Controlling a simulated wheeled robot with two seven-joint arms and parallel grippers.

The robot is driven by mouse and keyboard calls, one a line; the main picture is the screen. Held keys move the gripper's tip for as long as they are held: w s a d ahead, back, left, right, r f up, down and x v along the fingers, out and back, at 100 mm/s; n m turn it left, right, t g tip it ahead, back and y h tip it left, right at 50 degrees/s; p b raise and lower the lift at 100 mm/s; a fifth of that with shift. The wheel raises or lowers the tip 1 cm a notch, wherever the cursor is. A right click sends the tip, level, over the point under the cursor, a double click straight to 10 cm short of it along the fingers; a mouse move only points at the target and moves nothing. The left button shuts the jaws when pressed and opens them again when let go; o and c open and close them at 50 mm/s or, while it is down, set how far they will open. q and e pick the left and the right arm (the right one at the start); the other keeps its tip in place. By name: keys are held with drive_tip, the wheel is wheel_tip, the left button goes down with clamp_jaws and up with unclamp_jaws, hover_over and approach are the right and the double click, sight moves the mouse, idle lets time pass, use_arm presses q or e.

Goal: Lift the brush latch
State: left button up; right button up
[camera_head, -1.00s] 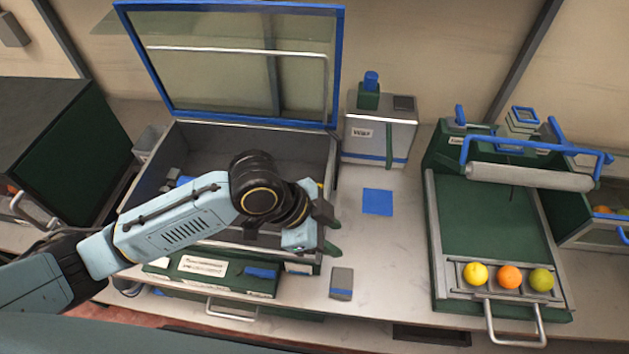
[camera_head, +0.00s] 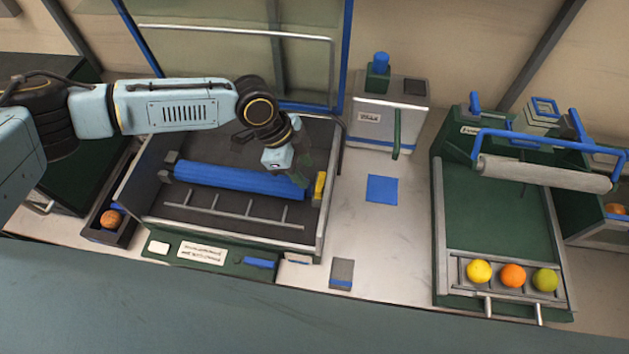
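A blue cylindrical brush (camera_head: 225,179) lies across the inside of the open grey box (camera_head: 130,192). A small yellow piece (camera_head: 320,186) sits at the box's right inner wall, by the brush's right end; it may be the brush latch. My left gripper (camera_head: 304,168) points down over the right end of the brush, just left of the yellow piece. Its dark fingers blend with the dark interior, so neither their opening nor any contact is clear. My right gripper is out of view.
The blue-framed lid (camera_head: 347,55) stands open behind the box. A grey-green container (camera_head: 388,118) and blue square (camera_head: 382,189) are to the right. A green tray (camera_head: 495,215) holds yellow, orange and green fruits. A brown-orange fruit (camera_head: 110,219) lies in a side bin.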

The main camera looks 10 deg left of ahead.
sight(321, 182)
use_arm(q)
drive_tip(key=x, duration=0.7)
clamp_jaws()
